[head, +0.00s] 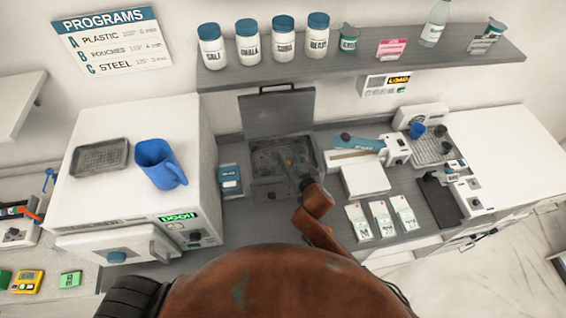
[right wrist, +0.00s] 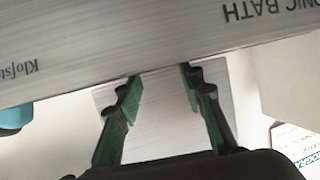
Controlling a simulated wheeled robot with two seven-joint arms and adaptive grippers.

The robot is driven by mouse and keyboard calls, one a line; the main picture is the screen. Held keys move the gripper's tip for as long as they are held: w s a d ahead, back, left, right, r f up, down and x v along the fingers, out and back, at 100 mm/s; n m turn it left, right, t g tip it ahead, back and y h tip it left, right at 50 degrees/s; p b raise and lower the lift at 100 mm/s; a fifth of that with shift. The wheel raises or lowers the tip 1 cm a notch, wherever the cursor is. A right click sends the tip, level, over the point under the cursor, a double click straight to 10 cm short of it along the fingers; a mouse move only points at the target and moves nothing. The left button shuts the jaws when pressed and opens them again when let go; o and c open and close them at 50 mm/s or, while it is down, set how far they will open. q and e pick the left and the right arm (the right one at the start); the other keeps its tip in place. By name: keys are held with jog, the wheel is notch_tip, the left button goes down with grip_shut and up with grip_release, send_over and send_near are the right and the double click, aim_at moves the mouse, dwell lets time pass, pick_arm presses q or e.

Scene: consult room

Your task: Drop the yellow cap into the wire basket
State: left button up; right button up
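A small yellow spot (head: 288,162), which may be the yellow cap, shows inside the open metal bath (head: 262,190). It is too small to tell its shape. The bath's inside is grey and cluttered, and I cannot make out a wire basket clearly. My right gripper (head: 304,182) is at the bath's right front side, seen from above. In the right wrist view its green fingers (right wrist: 162,78) are apart with nothing between them, in front of a metal face lettered "ONIC BATH" upside down. My left gripper is not in view.
The bath's lid (head: 277,112) stands raised behind it. A white box (head: 365,180) and several white packets (head: 381,219) lie to the right. A blue jug (head: 160,165) and a grey tray (head: 100,158) sit on the white machine (head: 80,203) at left. Jars line the shelf (head: 370,62) above.

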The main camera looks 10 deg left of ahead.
jog(key=shift+o, duration=0.9)
jog(key=shift+s+d, duration=0.1)
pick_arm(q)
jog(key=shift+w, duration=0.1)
pick_arm(e)
jog(key=v, duration=1.1)
jog(key=shift+s+d+r, duration=0.15)
jog(key=shift+s+d, duration=0.05)
jog(key=shift+s, duration=0.05)
